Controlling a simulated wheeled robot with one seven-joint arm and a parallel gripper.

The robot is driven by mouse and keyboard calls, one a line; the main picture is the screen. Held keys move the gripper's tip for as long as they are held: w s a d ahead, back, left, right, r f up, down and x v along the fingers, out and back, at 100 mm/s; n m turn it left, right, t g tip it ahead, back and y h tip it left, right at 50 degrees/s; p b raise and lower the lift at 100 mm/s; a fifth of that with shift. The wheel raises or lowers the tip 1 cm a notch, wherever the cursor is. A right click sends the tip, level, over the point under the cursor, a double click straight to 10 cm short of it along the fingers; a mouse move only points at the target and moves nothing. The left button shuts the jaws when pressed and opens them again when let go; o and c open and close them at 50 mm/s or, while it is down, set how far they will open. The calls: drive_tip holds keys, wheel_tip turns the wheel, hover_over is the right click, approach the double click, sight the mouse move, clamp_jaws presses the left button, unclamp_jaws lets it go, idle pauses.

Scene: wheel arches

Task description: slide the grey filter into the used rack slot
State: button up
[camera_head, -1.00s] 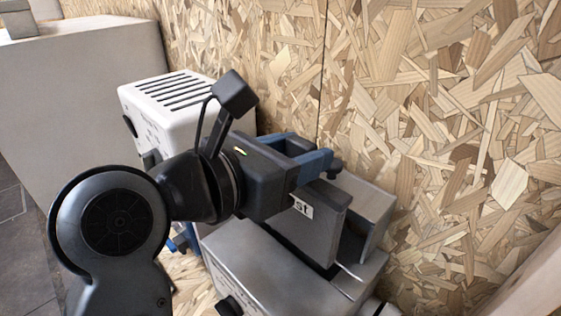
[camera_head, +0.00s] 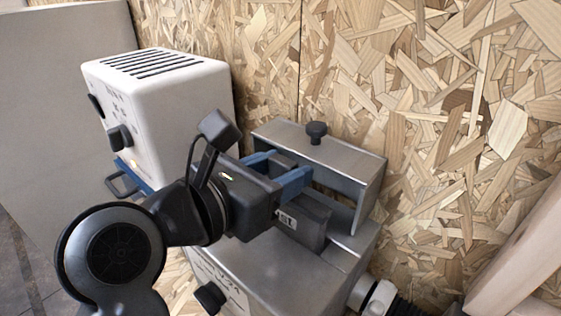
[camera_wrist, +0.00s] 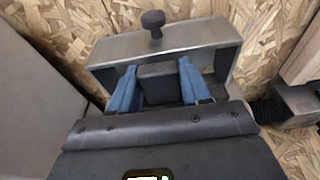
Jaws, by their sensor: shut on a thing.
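My gripper (camera_head: 280,170) is shut on a dark grey filter (camera_head: 305,219), a block with a small white label that is partly hidden by the hand. In the wrist view the filter's top part (camera_wrist: 160,84) sits between the two blue fingers. The filter hangs just in front of an open metal housing (camera_head: 340,160) with a black knob on top, which sits on a grey metal unit (camera_head: 250,272). In the wrist view the housing (camera_wrist: 200,42) lies straight beyond the fingers. I cannot tell whether the filter touches the housing or unit. No slot marked as used is readable.
A white vented box (camera_head: 165,95) with black knobs stands to the left. A chipboard wall (camera_head: 430,120) rises close behind the housing. A ribbed black hose with a pale fitting (camera_head: 378,298) is at the lower right, near a light wooden piece (camera_head: 525,245).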

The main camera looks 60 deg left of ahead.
drive_tip(key=shift+f+b, duration=1.35)
drive_tip(key=shift+f, duration=1.35)
drive_tip(key=o, duration=1)
drive_tip(key=shift+c, duration=0.2)
drive_tip(key=v, duration=0.7)
drive_tip(key=shift+s+b, duration=0.25)
drive_tip(key=shift+b, duration=0.15)
drive_tip(key=f+v, duration=0.1)
drive_tip(key=v, duration=0.8)
drive_tip(key=shift+s+d+f, duration=0.15)
drive_tip(key=shift+s+f, duration=0.05)
drive_tip(key=shift+f, duration=0.05)
